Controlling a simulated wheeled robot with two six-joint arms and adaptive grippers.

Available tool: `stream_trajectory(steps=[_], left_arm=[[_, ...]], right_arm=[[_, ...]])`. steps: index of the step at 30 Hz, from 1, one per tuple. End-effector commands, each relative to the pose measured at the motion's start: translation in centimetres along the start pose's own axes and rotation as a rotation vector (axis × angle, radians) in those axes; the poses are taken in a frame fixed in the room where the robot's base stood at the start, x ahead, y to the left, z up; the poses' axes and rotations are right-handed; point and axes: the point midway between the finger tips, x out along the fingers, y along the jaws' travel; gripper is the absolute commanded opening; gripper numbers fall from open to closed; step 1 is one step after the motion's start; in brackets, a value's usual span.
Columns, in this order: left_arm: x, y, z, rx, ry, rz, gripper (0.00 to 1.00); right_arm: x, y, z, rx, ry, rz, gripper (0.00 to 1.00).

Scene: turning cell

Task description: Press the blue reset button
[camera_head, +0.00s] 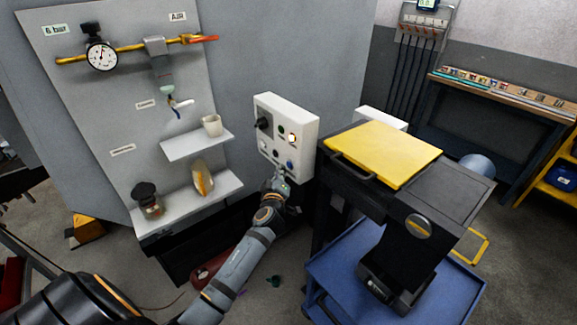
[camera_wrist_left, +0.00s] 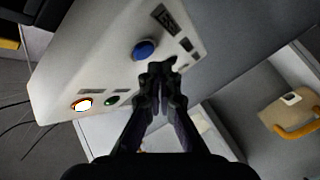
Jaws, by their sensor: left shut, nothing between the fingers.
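The blue button (camera_head: 290,165) sits low on the front face of a white control box (camera_head: 271,128) in the head view. In the left wrist view the blue button (camera_wrist_left: 144,50) is round and fully visible, just above and left of my fingertips. My left gripper (camera_head: 282,180) is close in front of the lower part of the box. In the left wrist view its fingers (camera_wrist_left: 160,74) are shut with nothing between them. I cannot tell whether the fingertips touch the panel. My right gripper is not in view.
A yellow-topped stand (camera_head: 385,150) is close on the right, above a blue cart (camera_head: 325,277). Shelves (camera_head: 197,143) with small items are on the left.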

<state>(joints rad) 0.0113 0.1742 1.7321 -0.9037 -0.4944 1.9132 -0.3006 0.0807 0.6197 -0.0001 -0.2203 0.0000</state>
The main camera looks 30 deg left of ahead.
Motion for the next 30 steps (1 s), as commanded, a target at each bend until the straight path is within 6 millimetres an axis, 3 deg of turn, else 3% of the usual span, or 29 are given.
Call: stream_trajectory(steps=[30], left_arm=[[0.6,0.5,0.4,0.000,0.000,0.000,0.00]], right_arm=[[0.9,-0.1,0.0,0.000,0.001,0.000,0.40]])
